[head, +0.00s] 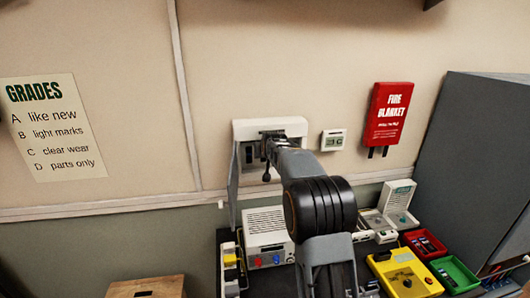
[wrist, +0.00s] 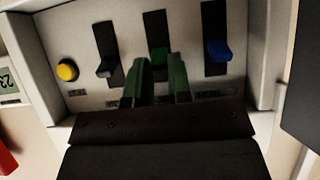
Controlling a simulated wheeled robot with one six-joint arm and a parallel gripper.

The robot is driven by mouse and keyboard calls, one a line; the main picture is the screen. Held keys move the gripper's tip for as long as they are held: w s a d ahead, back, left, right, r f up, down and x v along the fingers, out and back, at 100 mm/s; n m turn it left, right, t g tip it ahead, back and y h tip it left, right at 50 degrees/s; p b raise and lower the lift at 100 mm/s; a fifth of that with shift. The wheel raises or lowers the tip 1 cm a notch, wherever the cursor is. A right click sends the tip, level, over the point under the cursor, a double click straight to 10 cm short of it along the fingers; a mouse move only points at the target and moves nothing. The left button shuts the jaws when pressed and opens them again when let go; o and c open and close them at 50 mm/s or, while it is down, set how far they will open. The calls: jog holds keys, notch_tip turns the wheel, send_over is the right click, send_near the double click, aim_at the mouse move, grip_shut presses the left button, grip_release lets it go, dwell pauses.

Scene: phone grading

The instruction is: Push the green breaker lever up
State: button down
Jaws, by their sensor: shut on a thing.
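The breaker panel (head: 240,129) is a white-framed box on the wall in the head view, and my gripper (head: 268,140) reaches into it. The wrist view shows the panel from close up, turned upside down. The green lever (wrist: 158,57) is in the middle slot, between a grey lever (wrist: 106,68) and a blue lever (wrist: 218,52). My gripper (wrist: 163,82) is shut on the green lever, with a fingertip on each side of it. The fingers and gripper body hide part of the lever and the labels.
A yellow button (wrist: 67,71) sits beside the grey lever. The panel's door (head: 233,185) hangs open. A small thermostat (head: 333,140) and a red fire blanket box (head: 389,113) are on the wall to the right. The bench below holds a power supply (head: 266,228) and trays.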

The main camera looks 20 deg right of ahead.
dwell(0.4)
jog(key=c, duration=1)
grip_release()
jog(key=shift+c, duration=0.2)
jog(key=b+v, duration=0.4)
jog(key=v, duration=0.9)
jog(key=shift+s+r+b, duration=0.25)
jog(key=shift+s+b, duration=0.05)
jog(key=shift+b, duration=0.1)
jog(key=shift+a, duration=0.1)
